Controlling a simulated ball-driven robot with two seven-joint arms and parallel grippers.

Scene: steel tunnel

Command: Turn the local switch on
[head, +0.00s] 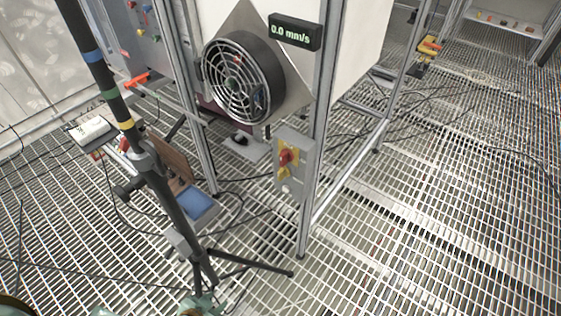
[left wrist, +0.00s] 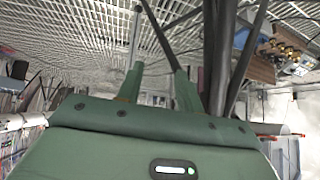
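The local switch is a red rotary handle on a yellow plate (head: 287,158), on a grey box (head: 292,180) fixed to the frame post below the fan. Its exact handle position is too small to tell. My left gripper (head: 201,303) shows only partly at the bottom edge of the head view, well below and left of the switch and apart from it. In the left wrist view its two green fingers (left wrist: 158,80) stand apart with nothing between them. The switch cannot be made out in the left wrist view. My right gripper is not seen.
A dark tripod (head: 172,200) with coloured bands stands left of the switch, its leg reaching right over the grating. A caged fan (head: 240,80) and a display (head: 295,32) reading 0.0 mm/s sit above.

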